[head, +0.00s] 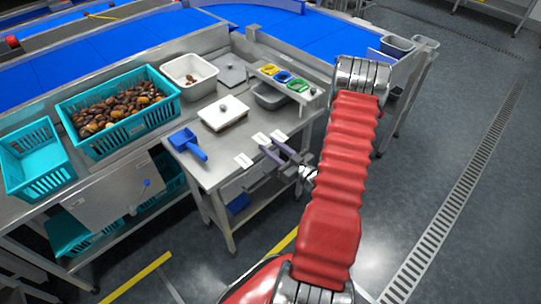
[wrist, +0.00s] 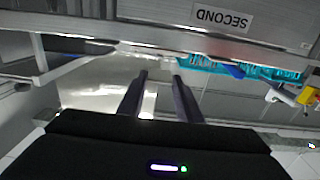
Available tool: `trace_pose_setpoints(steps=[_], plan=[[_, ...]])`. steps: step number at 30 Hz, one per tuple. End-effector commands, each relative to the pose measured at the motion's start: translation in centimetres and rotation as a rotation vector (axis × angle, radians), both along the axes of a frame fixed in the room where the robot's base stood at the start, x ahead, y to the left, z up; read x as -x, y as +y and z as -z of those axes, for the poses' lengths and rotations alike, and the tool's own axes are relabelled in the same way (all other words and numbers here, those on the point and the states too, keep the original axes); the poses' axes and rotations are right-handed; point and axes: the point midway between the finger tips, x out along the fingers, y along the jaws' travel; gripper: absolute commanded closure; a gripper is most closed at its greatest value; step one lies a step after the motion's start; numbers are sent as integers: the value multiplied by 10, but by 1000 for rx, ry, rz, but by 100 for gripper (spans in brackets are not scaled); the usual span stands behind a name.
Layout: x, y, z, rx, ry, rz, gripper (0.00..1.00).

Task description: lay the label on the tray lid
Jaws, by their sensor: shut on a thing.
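My gripper (head: 268,146) is over the front right edge of the steel bench, its two dark fingers pointing at the bench top. It is shut on a label (head: 261,138), a small white card at the fingertips; the grip itself is hard to make out. In the wrist view the fingers (wrist: 158,76) show with a gap between them, and no card is clear there. The tray lid (head: 222,113), white with a dark knob, lies on the bench beyond and left of the fingers. A label reading SECOND (wrist: 222,17) shows upside down in the wrist view.
Other white cards lie left (head: 243,160) and right (head: 279,135) of the fingers. A blue scoop (head: 187,143) lies left of the lid. A teal crate (head: 140,125) holds dates.

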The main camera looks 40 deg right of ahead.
Motion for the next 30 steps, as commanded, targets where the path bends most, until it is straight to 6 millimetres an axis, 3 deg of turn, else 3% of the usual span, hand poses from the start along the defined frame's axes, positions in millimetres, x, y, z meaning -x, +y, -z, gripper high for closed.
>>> trace_pose_setpoints(steps=[14,24,30], plan=[[0,0,7,0,0,0,89],[0,0,39,-1,-1,0,89],[0,0,43,1,-1,0,89]])
